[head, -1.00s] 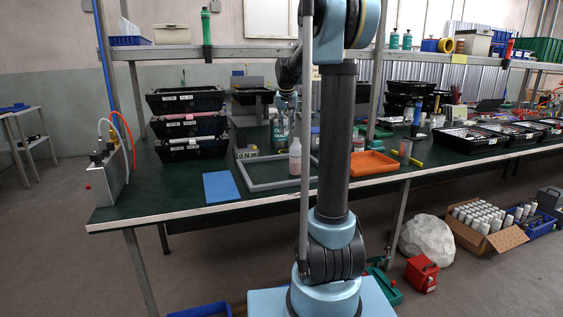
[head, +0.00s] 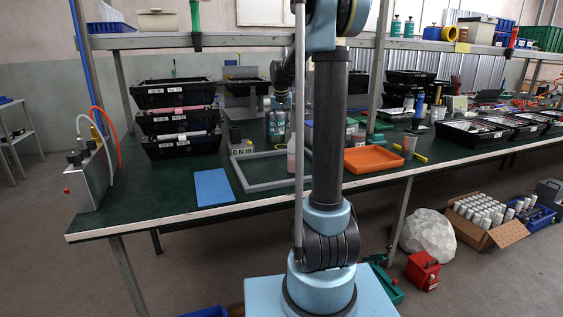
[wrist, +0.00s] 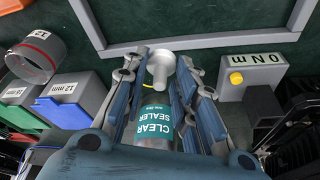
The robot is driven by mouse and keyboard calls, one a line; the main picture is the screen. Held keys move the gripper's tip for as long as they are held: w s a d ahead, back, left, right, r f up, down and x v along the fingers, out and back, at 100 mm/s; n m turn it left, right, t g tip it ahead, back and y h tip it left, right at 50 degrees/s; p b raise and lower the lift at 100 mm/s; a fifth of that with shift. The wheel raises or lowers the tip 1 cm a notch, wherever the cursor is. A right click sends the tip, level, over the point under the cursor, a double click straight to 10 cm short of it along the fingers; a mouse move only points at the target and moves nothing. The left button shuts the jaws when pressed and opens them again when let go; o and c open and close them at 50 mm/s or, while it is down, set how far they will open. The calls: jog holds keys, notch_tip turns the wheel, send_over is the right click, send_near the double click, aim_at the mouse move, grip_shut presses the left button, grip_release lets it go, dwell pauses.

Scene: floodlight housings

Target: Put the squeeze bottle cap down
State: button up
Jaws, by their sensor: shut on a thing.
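In the wrist view a pale grey cap with a narrow tip and round flange (wrist: 160,68) sits between the fingertips of my gripper (wrist: 160,76), which is shut on it. A clear sealer bottle (wrist: 155,128) with a teal label shows between the fingers, behind the cap. I cannot tell whether the cap touches it. In the head view the teal-labelled bottle (head: 276,127) stands at the back of the table, below my gripper (head: 281,100). A pinkish bottle (head: 292,163) stands in front, partly hidden by my arm; its top is hidden.
A grey frame (head: 250,186) lies on the green table, with a blue mat (head: 213,188) left and an orange tray (head: 372,160) right. Stacked black crates (head: 180,122) stand at left. In the wrist view a torque box (wrist: 252,75) and colored bins (wrist: 75,97) flank the gripper.

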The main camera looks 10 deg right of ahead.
aim_at(281, 158)
notch_tip(281, 158, down, 12)
jog(key=shift+f, duration=0.1)
dwell(0.6)
jog(key=o, duration=0.5)
jog(key=v, duration=1.2)
jog(key=shift+a, duration=0.1)
